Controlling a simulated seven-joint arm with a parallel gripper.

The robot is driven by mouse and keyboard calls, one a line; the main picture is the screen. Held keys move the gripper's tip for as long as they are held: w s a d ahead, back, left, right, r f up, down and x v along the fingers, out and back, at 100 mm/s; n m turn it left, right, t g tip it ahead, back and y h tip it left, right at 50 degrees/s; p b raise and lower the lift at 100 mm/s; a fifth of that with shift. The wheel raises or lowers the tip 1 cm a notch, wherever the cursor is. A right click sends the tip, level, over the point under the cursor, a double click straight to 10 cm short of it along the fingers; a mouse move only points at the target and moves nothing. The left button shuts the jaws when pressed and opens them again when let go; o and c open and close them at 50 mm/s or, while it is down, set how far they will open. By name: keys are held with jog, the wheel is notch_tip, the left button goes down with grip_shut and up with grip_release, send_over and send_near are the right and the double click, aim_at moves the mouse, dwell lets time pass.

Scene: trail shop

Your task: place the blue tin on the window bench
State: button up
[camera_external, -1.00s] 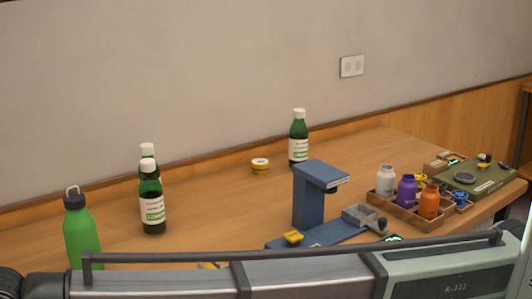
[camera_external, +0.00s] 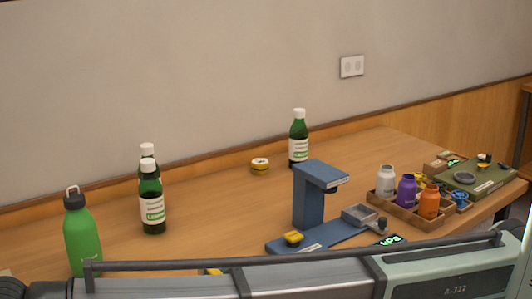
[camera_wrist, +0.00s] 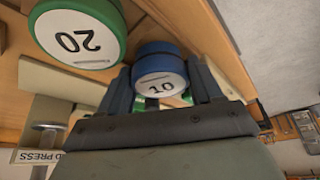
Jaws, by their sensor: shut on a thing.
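The blue tin (camera_wrist: 160,71), with a white lid marked 10, shows in the wrist view. My gripper (camera_wrist: 161,84) is shut on it, with one dark finger on each side. The tin's underside is hidden. In the external view my arm crosses the bottom edge, and neither my gripper nor the blue tin can be seen. I cannot tell which surface is the window bench.
A green tin (camera_wrist: 78,36) marked 20 is close left of the blue tin. In the external view, a wooden bench (camera_external: 235,215) bears a green flask (camera_external: 82,237), dark green bottles (camera_external: 152,203), a blue stand (camera_external: 309,200) and a tray of small bottles (camera_external: 392,207).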

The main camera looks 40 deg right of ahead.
jog(key=shift+s+d+f, duration=0.1)
jog(key=shift+d+f, duration=0.05)
jog(key=shift+f, duration=0.45)
jog(key=o, duration=1.1)
jog(key=shift+d, duration=0.1)
jog(key=shift+o, duration=0.5)
jog(key=shift+s+d+r, duration=0.1)
jog(key=shift+s+r, duration=0.05)
jog(key=shift+r, duration=0.4)
jog(key=v, duration=1.3)
jog(key=shift+r, duration=0.35)
